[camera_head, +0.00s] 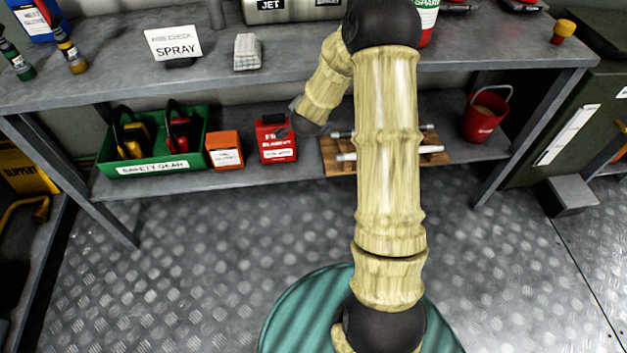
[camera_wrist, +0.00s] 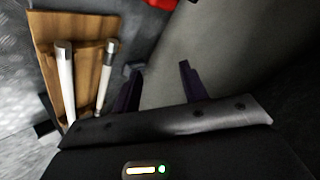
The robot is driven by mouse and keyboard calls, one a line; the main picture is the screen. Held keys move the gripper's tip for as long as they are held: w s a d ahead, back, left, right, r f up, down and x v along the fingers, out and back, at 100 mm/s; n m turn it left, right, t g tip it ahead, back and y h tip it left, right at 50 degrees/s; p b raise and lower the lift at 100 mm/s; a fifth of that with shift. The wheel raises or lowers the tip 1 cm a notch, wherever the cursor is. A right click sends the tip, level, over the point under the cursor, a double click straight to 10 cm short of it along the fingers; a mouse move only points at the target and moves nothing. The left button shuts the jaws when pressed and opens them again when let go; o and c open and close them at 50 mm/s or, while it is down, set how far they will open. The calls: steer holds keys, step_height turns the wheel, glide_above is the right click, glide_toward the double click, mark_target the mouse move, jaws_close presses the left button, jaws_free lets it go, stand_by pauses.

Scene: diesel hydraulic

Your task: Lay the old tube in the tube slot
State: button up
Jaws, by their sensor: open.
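A wooden tube rack (camera_head: 328,170) lies on the lower shelf, partly hidden behind my arm. Two pale tubes with metal ends lie across it: a front tube (camera_head: 347,156) and a back tube (camera_head: 342,134). I cannot tell which is the old one. In the wrist view, the rack (camera_wrist: 45,35) is at upper left, with a thicker-looking white tube (camera_wrist: 66,85) and a thinner-looking tube (camera_wrist: 104,78). My gripper (camera_wrist: 158,82) is open, with nothing visible between its fingers, beside the tubes and apart from them. In the head view, my gripper (camera_head: 298,120) is near the red filter box.
On the lower shelf are a red filter box (camera_head: 277,146), an orange box (camera_head: 225,150), a green safety-gear tray (camera_head: 150,168) and a red bucket (camera_head: 484,118). The upper tabletop (camera_head: 290,70) overhangs the shelf. Shelf between rack and bucket looks mostly free.

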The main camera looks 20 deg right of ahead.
steer(key=s+a+r+n+g+y, duration=0.3)
steer(key=s+a+r+n+y, duration=0.15)
steer(key=s+a+n, duration=0.55)
steer(key=s+r+n+g, duration=0.3)
steer(key=s+g, duration=0.1)
steer(key=s, duration=1.4)
steer(key=shift+s+a, duration=0.25)
steer(key=shift+s, duration=0.05)
steer(key=shift+c, duration=0.2)
